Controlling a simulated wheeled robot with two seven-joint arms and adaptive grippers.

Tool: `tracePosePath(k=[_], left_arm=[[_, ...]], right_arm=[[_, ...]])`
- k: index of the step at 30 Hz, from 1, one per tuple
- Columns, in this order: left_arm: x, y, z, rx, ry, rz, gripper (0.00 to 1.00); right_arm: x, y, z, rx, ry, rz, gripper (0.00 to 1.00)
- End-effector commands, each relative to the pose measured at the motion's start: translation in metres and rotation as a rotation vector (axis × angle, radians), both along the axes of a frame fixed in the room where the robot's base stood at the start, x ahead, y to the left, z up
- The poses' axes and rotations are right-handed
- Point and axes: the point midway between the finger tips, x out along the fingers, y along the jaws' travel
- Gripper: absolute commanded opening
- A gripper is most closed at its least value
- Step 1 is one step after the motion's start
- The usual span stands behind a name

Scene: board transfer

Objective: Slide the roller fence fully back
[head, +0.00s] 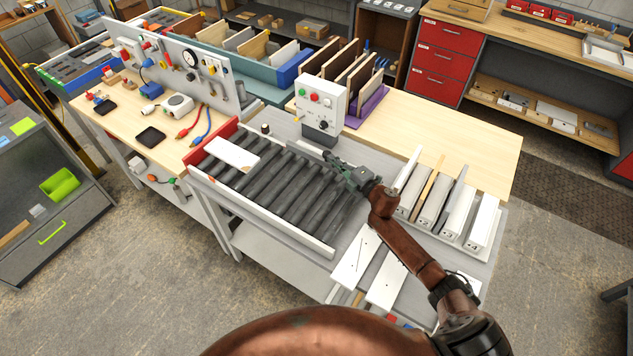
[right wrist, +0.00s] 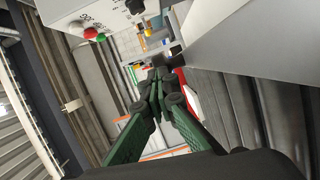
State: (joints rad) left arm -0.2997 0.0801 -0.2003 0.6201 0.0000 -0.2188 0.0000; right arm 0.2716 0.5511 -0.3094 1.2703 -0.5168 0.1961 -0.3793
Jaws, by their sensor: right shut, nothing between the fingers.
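The roller bed (head: 275,185) has dark rollers in a light frame. I take the pale bar (head: 300,143) along its back edge to be the roller fence; its right end is close to my gripper. A large grey plate (right wrist: 250,40), probably this fence, fills the upper right of the right wrist view. My right gripper (head: 338,166) is shut and empty at the back right of the rollers. Its green fingers meet in the right wrist view (right wrist: 158,80), beside the plate; I cannot tell whether they touch it. My left gripper is not in view.
A control box (head: 320,104) with coloured buttons stands just behind the gripper. A white board (head: 231,153) lies on the rollers by the red end stop (head: 212,142). Numbered slots (head: 452,217) stand to the right. Two white boards (head: 383,284) lie in front.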

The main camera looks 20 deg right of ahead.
Motion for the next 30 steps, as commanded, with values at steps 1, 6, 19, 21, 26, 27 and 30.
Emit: tracePosePath(k=[1, 6, 19, 21, 26, 27, 30], left_arm=[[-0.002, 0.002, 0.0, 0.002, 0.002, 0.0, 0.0], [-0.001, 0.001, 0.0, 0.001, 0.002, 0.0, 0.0], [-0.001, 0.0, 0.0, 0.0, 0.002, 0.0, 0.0], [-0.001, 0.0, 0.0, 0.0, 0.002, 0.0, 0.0], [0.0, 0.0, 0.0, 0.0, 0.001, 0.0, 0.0], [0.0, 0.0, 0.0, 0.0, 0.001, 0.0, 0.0], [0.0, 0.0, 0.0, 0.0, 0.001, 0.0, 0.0]], right_arm=[[0.0, 0.003, 0.003, 0.0, -0.003, 0.006, 0.0], [0.0, 0.003, 0.024, -0.003, -0.007, 0.008, 0.0], [-0.002, -0.002, 0.093, -0.002, -0.004, 0.001, 0.0], [-0.002, -0.002, 0.098, -0.001, -0.004, 0.001, 0.0], [-0.001, -0.002, 0.101, 0.002, -0.002, 0.0, 0.0], [-0.001, -0.002, 0.101, 0.002, -0.002, 0.0, 0.0], [-0.001, -0.002, 0.1, 0.002, -0.002, 0.0, 0.0]])
